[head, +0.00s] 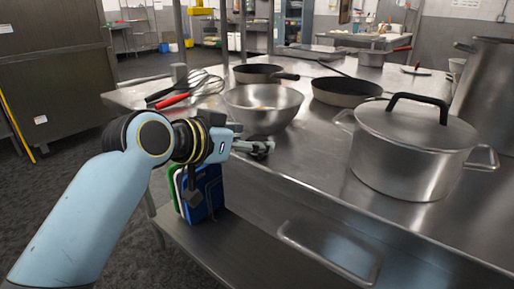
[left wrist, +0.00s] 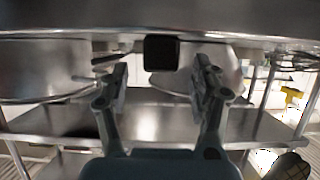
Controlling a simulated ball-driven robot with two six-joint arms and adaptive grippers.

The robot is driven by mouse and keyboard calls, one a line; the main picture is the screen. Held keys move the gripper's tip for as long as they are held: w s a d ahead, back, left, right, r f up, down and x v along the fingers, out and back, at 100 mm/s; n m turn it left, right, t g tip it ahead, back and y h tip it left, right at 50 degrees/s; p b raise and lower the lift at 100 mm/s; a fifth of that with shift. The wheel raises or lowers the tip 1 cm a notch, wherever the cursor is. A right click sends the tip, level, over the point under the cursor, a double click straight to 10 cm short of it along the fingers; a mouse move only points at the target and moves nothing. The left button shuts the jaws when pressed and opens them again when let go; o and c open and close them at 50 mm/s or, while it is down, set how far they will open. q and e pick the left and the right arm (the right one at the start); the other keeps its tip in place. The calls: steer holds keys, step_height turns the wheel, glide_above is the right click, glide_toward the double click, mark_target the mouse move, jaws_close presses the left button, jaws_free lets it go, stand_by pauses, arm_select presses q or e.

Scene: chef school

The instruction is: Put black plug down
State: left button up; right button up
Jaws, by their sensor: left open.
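My left gripper (head: 262,148) is at the near left edge of the steel table, just in front of the steel bowl (head: 262,108). In the left wrist view its two fingers (left wrist: 162,72) are spread apart. A small black block (left wrist: 161,53), which looks like the black plug, shows between and slightly beyond the fingertips. Clear gaps show on both sides of it, and neither finger appears to touch it. It seems to be at the metal surface, but I cannot tell whether it rests there. I cannot make out the plug in the head view. My right gripper is not in view.
A lidded steel pot (head: 413,150) stands right of the gripper. Blue and green boards (head: 205,192) stand on the lower shelf below the gripper. The tabletop between bowl and pot is clear.

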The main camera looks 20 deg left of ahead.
arm_select(q)
steer(key=shift+x, duration=1)
steer(key=shift+c, duration=0.4)
jaws_close()
steer(key=shift+r, duration=0.2)
